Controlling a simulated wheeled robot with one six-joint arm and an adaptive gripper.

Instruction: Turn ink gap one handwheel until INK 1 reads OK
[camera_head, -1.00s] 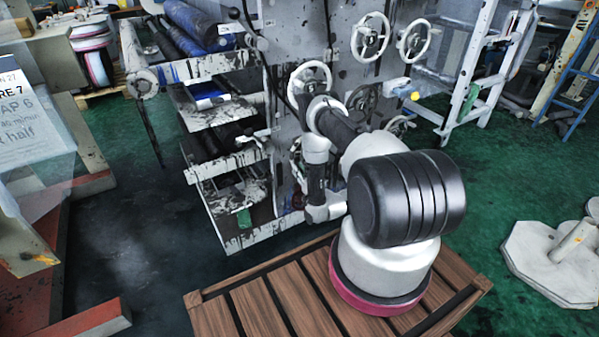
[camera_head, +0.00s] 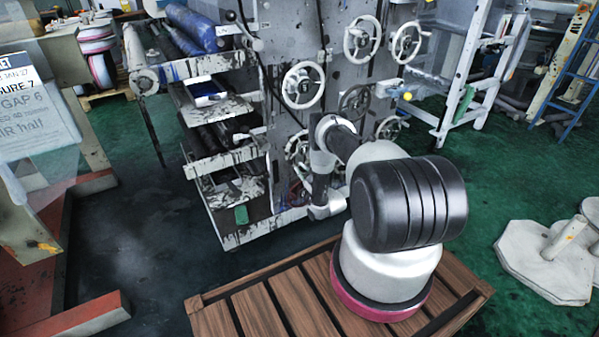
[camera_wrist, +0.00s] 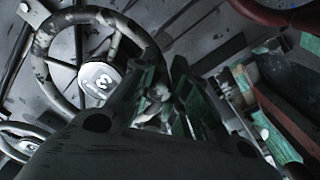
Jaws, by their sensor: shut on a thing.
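In the wrist view a dark-rimmed handwheel (camera_wrist: 44,44) with a pale hub disc marked 3 fills the upper left. My gripper (camera_wrist: 168,98) is at the right side of this wheel, its green-padded fingers close together on a pale part there. Whether that part is rim or handle is unclear. In the head view my arm hides my gripper, near a lower handwheel (camera_head: 289,150) on the grey machine panel. Another handwheel (camera_head: 304,64) sits above it. I cannot tell which wheel is ink gap one. No INK 1 reading is legible.
More handwheels (camera_head: 361,17) line the panel's upper right. Ink-stained trays (camera_head: 215,112) and rollers (camera_head: 200,28) stand to its left. A slatted wooden platform (camera_head: 245,319) lies in front. A white octagonal base (camera_head: 540,275) stands at right on open green floor.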

